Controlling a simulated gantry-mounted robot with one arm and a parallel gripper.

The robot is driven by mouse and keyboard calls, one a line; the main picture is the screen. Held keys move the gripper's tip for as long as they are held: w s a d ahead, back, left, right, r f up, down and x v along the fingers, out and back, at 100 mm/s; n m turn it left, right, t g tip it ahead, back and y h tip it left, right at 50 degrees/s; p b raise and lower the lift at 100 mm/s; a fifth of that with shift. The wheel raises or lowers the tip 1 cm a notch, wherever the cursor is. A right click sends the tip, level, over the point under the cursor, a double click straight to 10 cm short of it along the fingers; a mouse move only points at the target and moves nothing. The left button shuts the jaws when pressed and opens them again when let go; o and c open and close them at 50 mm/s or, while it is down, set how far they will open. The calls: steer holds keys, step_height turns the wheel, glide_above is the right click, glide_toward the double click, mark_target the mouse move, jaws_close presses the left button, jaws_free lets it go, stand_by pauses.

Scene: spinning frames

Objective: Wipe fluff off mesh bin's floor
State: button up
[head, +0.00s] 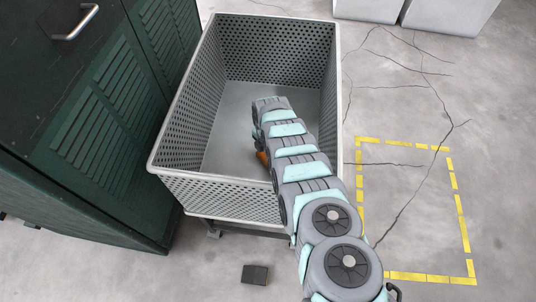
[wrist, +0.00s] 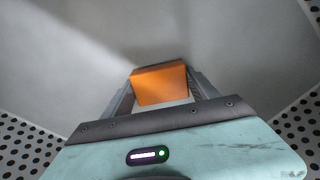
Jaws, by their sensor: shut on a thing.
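The mesh bin (head: 164,172) is a grey box with perforated walls and a plain grey floor (head: 231,103). My arm reaches down into it over the near right rim. My gripper (wrist: 160,88) is shut on an orange block-like wiper (wrist: 160,82), held between its two fingers low in the bin. In the head view a bit of the orange wiper (head: 262,158) shows left of my arm, which hides the rest. I cannot tell whether the wiper touches the floor. No fluff can be made out on the visible floor in either view.
A dark green louvred cabinet (head: 104,119) stands close along the bin's left side. Perforated walls (wrist: 25,146) show at the lower corners of the wrist view. A small dark block (head: 255,274) lies on the concrete in front, and yellow tape (head: 462,222) marks floor at right.

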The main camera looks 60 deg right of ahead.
mark_target(264, 155)
steer(key=shift+w+a, duration=0.1)
steer(key=shift+w, duration=0.15)
steer(key=shift+w+a, duration=0.15)
steer(key=shift+w, duration=0.1)
steer(key=shift+r, duration=0.1)
stand_by(0.3)
step_height(264, 155, up, 6)
steer(key=p, duration=0.5)
steer(key=shift+p, duration=0.3)
